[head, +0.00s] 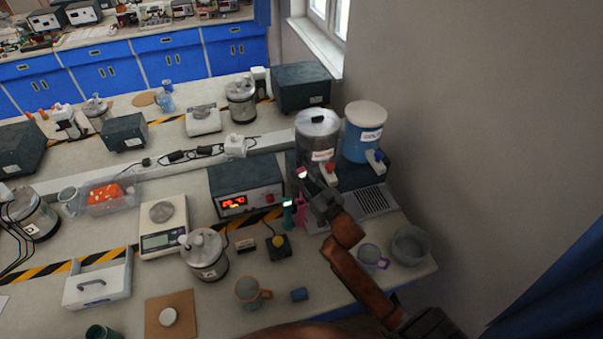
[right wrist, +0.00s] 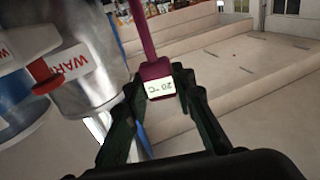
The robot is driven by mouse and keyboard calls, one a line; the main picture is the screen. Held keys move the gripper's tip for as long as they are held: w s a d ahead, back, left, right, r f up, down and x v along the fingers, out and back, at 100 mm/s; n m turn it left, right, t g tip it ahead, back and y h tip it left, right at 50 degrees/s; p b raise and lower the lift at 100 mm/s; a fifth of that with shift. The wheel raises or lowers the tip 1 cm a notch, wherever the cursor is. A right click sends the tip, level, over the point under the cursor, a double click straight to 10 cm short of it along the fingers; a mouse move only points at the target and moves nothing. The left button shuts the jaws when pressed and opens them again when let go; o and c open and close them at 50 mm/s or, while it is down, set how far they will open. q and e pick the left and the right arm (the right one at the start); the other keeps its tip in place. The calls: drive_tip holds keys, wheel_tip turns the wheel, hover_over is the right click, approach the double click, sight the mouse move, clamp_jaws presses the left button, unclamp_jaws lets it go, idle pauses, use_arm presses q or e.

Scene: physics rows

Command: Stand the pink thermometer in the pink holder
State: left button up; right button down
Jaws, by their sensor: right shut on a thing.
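The pink thermometer (right wrist: 157,78) is in my right gripper (right wrist: 160,98), which is shut on its block-like head with a "20 °C" label. Its thin stem runs away from the fingers towards the top of the right wrist view. In the head view my right gripper (head: 314,188) is at the right-hand bench, in front of the metal tank, and a white label shows at its fingertips. The pink holder (head: 300,213) appears just below the gripper, partly hidden by it, beside a green piece (head: 287,211). The thermometer appears apart from the holder. My left gripper is out of view.
The metal tank (head: 317,136) and blue tank (head: 363,133) stand behind my gripper. A box with a red display (head: 246,194) is to the left.

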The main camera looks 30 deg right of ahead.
wheel_tip(320, 180, down, 8)
drive_tip(key=b, duration=0.4)
idle(0.6)
drive_tip(key=c, duration=1.5)
unclamp_jaws()
drive_tip(key=shift+c, duration=0.2)
drive_tip(key=s, duration=1.2)
drive_tip(key=shift+d+f, duration=0.2)
drive_tip(key=shift+f, duration=0.2)
